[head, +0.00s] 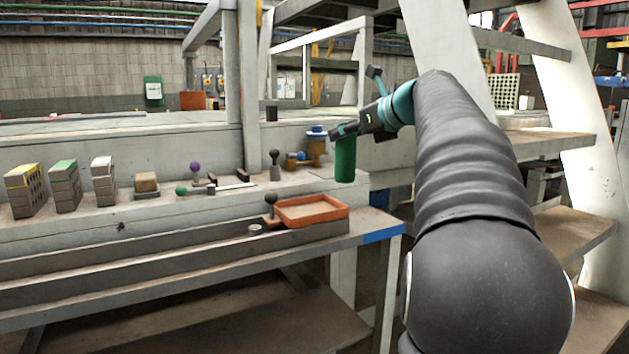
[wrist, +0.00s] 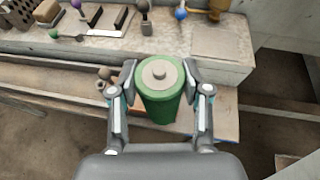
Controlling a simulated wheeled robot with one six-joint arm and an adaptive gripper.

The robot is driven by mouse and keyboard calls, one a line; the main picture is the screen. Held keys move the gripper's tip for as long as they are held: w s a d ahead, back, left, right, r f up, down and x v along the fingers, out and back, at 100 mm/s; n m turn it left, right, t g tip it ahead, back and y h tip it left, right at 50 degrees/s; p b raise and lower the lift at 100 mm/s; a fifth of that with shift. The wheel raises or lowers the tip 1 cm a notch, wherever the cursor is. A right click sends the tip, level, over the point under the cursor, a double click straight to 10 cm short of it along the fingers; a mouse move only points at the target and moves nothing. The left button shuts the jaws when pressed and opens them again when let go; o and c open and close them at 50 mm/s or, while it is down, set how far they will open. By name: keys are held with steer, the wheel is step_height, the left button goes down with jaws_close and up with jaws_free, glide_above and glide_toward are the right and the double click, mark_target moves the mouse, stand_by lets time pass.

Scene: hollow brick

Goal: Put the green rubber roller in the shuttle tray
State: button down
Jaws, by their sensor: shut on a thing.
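The green rubber roller (head: 345,160) hangs upright from my gripper (head: 346,132), in the air above the right end of the pale ledge. In the wrist view my gripper (wrist: 160,80) has one finger on each side of the roller (wrist: 160,104), and the roller's pale end with a small hub faces the camera. The shuttle tray (head: 311,222), a shallow orange-rimmed tray with a brown floor, sits on the lower rail, below and left of the roller in the head view.
Several striped blocks (head: 65,188) stand on the ledge's left. Nearer its middle are a brown block (head: 147,184), purple-knobbed (head: 195,168) and grey-knobbed (head: 274,158) pieces. A dark knob (head: 271,199) rises at the tray's left edge.

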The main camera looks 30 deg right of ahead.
mark_target(351, 156)
steer(key=w+a+f+b, duration=0.2)
steer(key=w+f, duration=0.6)
steer(key=f, duration=0.1)
steer(key=shift+a, duration=0.25)
steer(key=shift+f, duration=0.15)
steer(key=c, duration=0.5)
jaws_free()
steer(key=shift+c, duration=0.2)
steer(key=v, duration=1.2)
